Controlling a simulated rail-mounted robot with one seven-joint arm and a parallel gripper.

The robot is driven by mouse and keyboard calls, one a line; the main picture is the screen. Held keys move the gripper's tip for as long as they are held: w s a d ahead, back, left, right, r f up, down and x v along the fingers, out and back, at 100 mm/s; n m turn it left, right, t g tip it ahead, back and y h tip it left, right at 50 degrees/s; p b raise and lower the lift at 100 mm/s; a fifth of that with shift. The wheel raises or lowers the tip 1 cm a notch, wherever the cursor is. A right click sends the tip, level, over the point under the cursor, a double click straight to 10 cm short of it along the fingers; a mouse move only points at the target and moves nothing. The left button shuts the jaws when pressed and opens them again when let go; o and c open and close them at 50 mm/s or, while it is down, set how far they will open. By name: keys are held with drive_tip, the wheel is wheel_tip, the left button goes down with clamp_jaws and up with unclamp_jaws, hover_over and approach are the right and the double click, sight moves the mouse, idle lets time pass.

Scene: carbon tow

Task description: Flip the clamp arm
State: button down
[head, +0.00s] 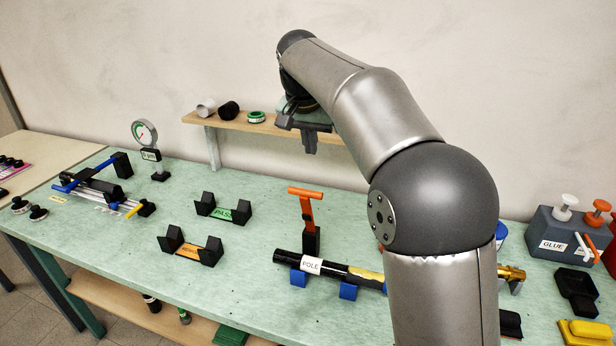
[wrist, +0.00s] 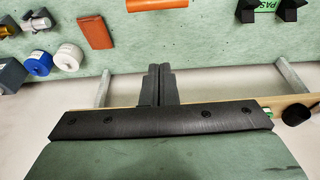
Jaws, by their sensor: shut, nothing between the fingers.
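The clamp arm (head: 306,208) is orange with a T-shaped handle. It stands upright on a black base behind the black pole (head: 313,266) labelled POLE in the head view. An orange bar (wrist: 157,5) at the top edge of the wrist view looks like its handle, mostly cut off. My gripper (head: 309,150) points down near the shelf, above and behind the clamp arm and apart from it. In the wrist view its two fingers (wrist: 158,72) are together, with nothing between them.
A wooden shelf (head: 270,125) with small rolls runs along the wall close to my gripper. Black PASS (head: 230,214) and orange-labelled (head: 187,251) cradles stand left of the pole, and a dial gauge (head: 145,134) farther left. Bare green bench lies between them.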

drive_tip(key=f, duration=0.4)
drive_tip(key=s+f, duration=0.1)
drive_tip(key=f, duration=0.2)
drive_tip(key=shift+s+a+f, duration=0.1)
drive_tip(key=shift+a, duration=0.1)
drive_tip(key=shift+s+f, duration=0.15)
drive_tip(key=shift+f, duration=0.1)
drive_tip(key=shift+a, duration=0.1)
drive_tip(key=shift+s, duration=0.1)
